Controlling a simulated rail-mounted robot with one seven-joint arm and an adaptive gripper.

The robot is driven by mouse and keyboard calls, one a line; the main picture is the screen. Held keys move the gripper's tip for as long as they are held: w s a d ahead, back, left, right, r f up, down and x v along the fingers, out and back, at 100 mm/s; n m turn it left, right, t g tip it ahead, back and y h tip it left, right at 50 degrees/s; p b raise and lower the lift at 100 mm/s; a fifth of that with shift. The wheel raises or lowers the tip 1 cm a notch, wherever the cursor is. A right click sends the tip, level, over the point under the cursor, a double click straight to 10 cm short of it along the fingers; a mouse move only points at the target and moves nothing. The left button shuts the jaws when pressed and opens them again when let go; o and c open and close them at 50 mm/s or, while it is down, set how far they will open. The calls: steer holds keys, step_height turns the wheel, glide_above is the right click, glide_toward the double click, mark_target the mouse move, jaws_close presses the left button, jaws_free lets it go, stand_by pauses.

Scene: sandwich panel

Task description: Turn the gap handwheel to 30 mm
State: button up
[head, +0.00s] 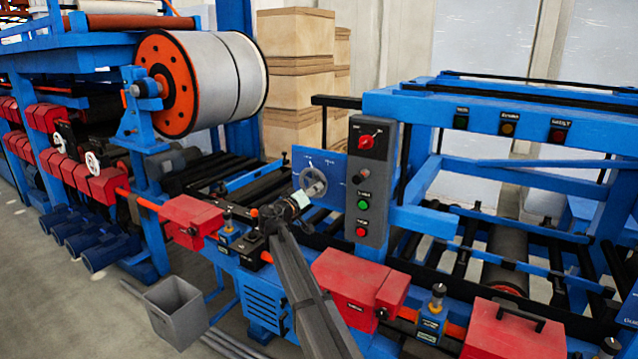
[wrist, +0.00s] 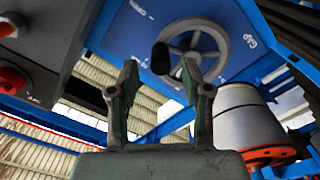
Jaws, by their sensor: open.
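The gap handwheel (head: 303,178) is a grey spoked wheel on a blue panel (head: 334,172), partly hidden by my gripper in the head view. In the wrist view the handwheel (wrist: 222,38) shows at the top, with a black handle knob (wrist: 160,58) at its rim. My gripper (wrist: 159,75) is open, and nothing shows clamped in it. The knob appears between the two fingertips in the picture; I cannot tell whether it is between them in depth. In the head view my gripper (head: 298,200) is just in front of the handwheel. The scale marks are too small to read.
A grey control box (head: 368,215) with a red rotary switch and green and red buttons stands close to the right of the handwheel panel. Red guard boxes (head: 345,285) line the machine's front below. A large coil (head: 222,80) is at the upper left. A grey bin (head: 176,310) stands on the floor.

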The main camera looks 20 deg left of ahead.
mark_target(311, 184)
steer(key=shift+w+d+p, duration=0.15)
steer(key=shift+w+p, duration=0.2)
steer(key=shift+w, duration=0.8)
steer(key=shift+w+d+p, duration=0.15)
steer(key=shift+w+p, duration=0.15)
steer(key=shift+w, duration=0.8)
jaws_close()
